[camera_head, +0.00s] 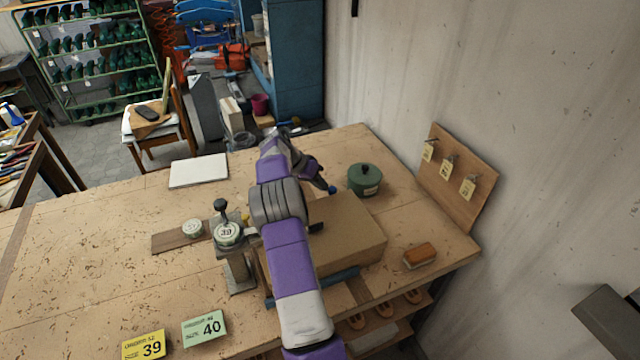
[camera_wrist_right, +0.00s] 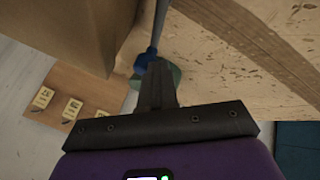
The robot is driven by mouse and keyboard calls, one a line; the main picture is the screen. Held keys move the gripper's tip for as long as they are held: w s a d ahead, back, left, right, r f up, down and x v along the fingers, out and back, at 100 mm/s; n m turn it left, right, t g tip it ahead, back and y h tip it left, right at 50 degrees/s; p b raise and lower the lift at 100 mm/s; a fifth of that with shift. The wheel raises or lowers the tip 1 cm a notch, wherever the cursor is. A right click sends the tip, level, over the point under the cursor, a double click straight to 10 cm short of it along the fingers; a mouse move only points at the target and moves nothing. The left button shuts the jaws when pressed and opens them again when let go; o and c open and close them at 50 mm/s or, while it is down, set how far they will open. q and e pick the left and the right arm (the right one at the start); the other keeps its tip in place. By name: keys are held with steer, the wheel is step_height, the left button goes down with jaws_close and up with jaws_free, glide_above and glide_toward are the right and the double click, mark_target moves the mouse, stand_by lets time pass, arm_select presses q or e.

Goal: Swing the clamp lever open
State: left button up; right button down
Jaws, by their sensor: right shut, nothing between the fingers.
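My right gripper (camera_head: 327,186) is shut and empty, at the far side of a brown box (camera_head: 350,235) on the bench. Its closed dark fingers (camera_wrist_right: 156,82) reach up to a blue knob or grip in the wrist view (camera_wrist_right: 147,59), with a thin grey rod (camera_wrist_right: 160,22) running on from it. This looks like the clamp lever. The blue end also shows at the fingertips in the head view (camera_head: 332,190). I cannot tell whether the fingers touch it. The rest of the clamp is hidden by the box and my arm. My left gripper is out of view.
A green lidded pot (camera_head: 365,179) stands close right of the gripper. A stand with a black-knobbed lever (camera_head: 221,207) and round size discs is left of my arm. A brush (camera_head: 420,256) and tag board (camera_head: 455,180) are at the right. The left bench is mostly clear.

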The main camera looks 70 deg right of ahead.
steer(key=shift+r, duration=0.1)
steer(key=p+v, duration=0.5)
steer(key=v, duration=0.5)
steer(key=shift+s+a, duration=0.1)
stand_by(0.4)
